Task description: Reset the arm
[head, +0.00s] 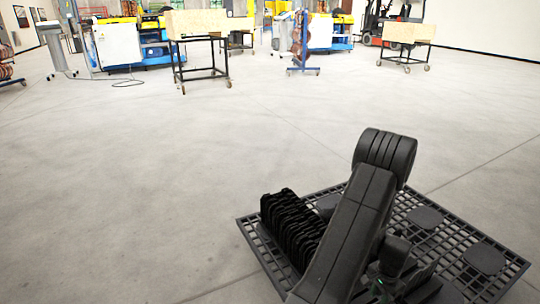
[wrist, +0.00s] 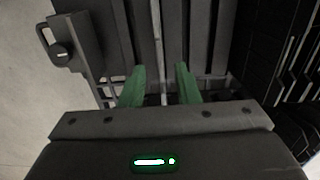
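My arm (head: 355,225) is folded low over my own black grid platform in the head view. My gripper (wrist: 161,70) shows in the wrist view as two green fingers standing apart. The gap between them is empty, and dark grey parts of my body lie behind them. In the head view the gripper is mostly hidden behind my arm, with only a little green showing low down. No copper tube is held.
Open concrete floor (head: 150,190) surrounds me. At the back stand a wheeled table with a wooden box (head: 195,24), a blue rack (head: 302,45), another boxed cart (head: 409,33), blue-and-yellow machines (head: 152,40) and a red forklift (head: 378,22). A grey stand (head: 55,48) is at the left.

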